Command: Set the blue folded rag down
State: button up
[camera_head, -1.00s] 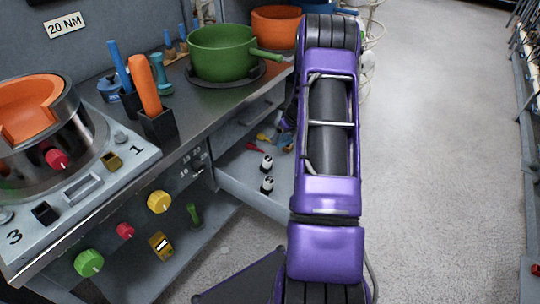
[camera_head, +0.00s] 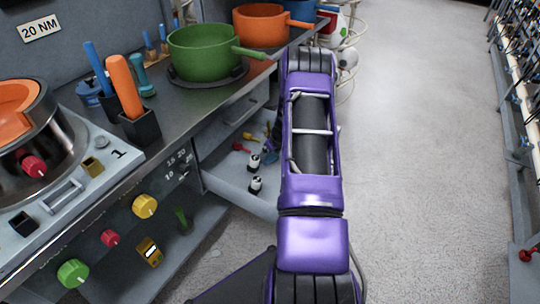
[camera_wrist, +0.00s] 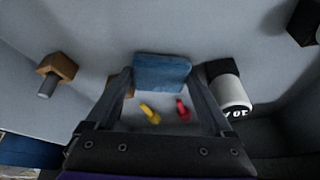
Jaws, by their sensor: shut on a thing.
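The blue folded rag (camera_wrist: 162,70) is between the fingertips of my gripper (camera_wrist: 160,82) in the wrist view. My gripper is shut on it, and the rag's broad face shows above the grey floor of an open drawer. I cannot tell whether the rag touches the drawer. In the head view my purple arm reaches down toward this drawer (camera_head: 232,186) under the counter and hides most of the gripper.
A yellow piece (camera_wrist: 150,114) and a red piece (camera_wrist: 183,111) lie below the rag. A white-and-black cylinder (camera_wrist: 233,92) is at right, a wooden block (camera_wrist: 57,67) at left. A green pot (camera_head: 203,55) stands on the counter above. Open floor (camera_head: 415,150) lies right.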

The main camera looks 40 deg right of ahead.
jog(key=shift+f, duration=0.2)
jog(key=o, duration=1)
jog(key=shift+o, duration=0.2)
jog(key=p+v, duration=0.1)
jog(key=v, duration=1.1)
jog(key=shift+r, duration=0.2)
